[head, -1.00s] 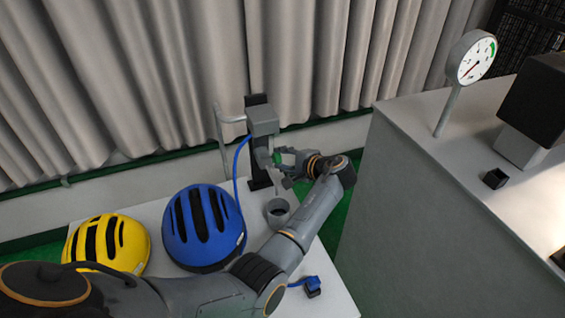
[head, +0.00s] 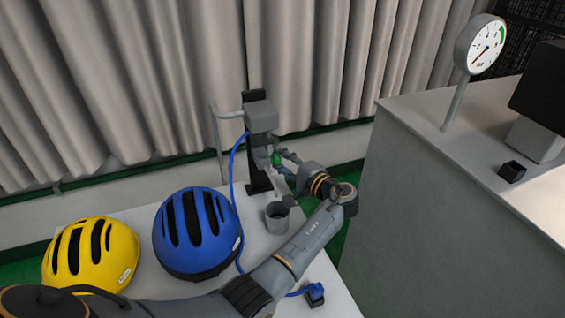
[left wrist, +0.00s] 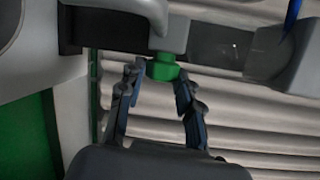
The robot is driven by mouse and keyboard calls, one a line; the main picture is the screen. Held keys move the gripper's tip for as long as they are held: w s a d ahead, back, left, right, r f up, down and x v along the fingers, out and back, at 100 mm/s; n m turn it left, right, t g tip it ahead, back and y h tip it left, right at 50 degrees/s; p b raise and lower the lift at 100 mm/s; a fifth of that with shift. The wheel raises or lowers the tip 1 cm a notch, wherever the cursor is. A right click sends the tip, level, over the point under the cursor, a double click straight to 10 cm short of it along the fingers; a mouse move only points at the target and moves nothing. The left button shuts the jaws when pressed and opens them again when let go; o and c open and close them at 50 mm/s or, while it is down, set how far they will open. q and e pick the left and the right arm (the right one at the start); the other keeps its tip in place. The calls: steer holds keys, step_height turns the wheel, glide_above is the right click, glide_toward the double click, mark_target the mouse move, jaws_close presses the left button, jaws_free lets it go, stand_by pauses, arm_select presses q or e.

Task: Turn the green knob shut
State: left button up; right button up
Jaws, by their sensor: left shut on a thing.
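The green knob (left wrist: 161,68) sits on the underside of a grey fitting in the left wrist view. A small green part of the knob (head: 277,159) also shows in the head view, under the grey box on the black post. My left gripper (left wrist: 160,78) has a finger on each side of the knob and is shut on it. In the head view the left gripper (head: 278,163) reaches the fitting from the right. My right gripper is not in view.
A grey cup (head: 277,218) stands below the fitting. A blue helmet (head: 198,230) and a yellow helmet (head: 90,252) lie on the white table. A blue hose (head: 233,177) runs down from the fitting. A gauge (head: 486,47) stands on the grey cabinet (head: 430,190) at right.

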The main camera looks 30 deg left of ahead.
arm_select(q)
steer(key=o, duration=1.1)
steer(key=shift+o, duration=0.2)
steer(key=v, duration=0.7)
steer(key=shift+d, duration=0.25)
steer(key=shift+s, duration=0.25)
